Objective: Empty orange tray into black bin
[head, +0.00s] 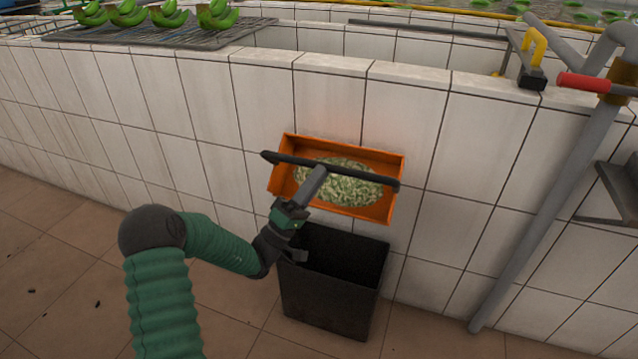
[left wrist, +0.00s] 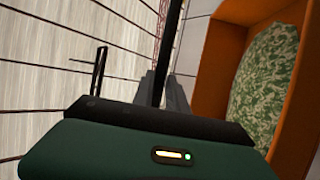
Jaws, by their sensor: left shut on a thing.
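The orange tray (head: 362,208) is in the air in front of the white tiled wall, above the black bin. Pale green bits (head: 342,186) lie in it. A dark handle bar (head: 372,178) runs across its top. My left gripper (head: 319,172) is shut on this bar. The left wrist view shows the gripper (left wrist: 165,92) on the dark bar (left wrist: 173,45), with the orange tray (left wrist: 212,75) and the green bits (left wrist: 264,85) to the right. The black bin (head: 325,305) stands open on the floor below the tray. My right gripper is not in view.
A white tiled wall (head: 200,95) stands behind the tray and bin. Green banana bunches (head: 168,14) sit on a rack (head: 150,37) on top. A grey slanted pole (head: 548,215) with a red grip (head: 584,82) is at right.

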